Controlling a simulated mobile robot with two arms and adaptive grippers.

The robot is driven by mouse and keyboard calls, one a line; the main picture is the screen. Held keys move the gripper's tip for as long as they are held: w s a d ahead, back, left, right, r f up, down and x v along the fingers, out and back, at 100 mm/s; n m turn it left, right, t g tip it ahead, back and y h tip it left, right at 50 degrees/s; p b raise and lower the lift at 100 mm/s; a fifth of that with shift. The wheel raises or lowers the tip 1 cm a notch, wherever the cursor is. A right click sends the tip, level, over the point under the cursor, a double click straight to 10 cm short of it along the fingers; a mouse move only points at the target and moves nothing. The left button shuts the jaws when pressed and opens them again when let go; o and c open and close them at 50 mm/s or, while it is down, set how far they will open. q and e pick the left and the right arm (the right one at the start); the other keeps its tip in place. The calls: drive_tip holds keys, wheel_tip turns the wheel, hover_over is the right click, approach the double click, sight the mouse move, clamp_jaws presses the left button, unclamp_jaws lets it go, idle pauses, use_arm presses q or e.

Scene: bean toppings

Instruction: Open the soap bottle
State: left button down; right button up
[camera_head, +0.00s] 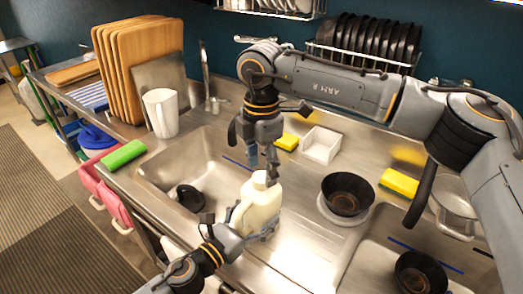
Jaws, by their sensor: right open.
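The soap bottle (262,208) is a cream-white jug with a side handle and a pale cap (260,178). It stands upright near the front of the sink counter. My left gripper (250,234) comes in from the lower left and is shut on the lower part of the bottle, which hides part of its fingers. My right gripper (262,170) points down from above, open, with its fingertips right at the cap. One fingertip overlaps the cap in the picture, and I cannot tell whether it touches.
A black bowl (347,192) on a white plate stands right of the bottle. A sink basin (183,172) lies to the left. A white tray (321,145) and yellow sponges (287,141) are behind. A white pitcher (161,112) and cutting boards (140,62) stand at the back left.

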drive_tip(key=shift+f, duration=1.3)
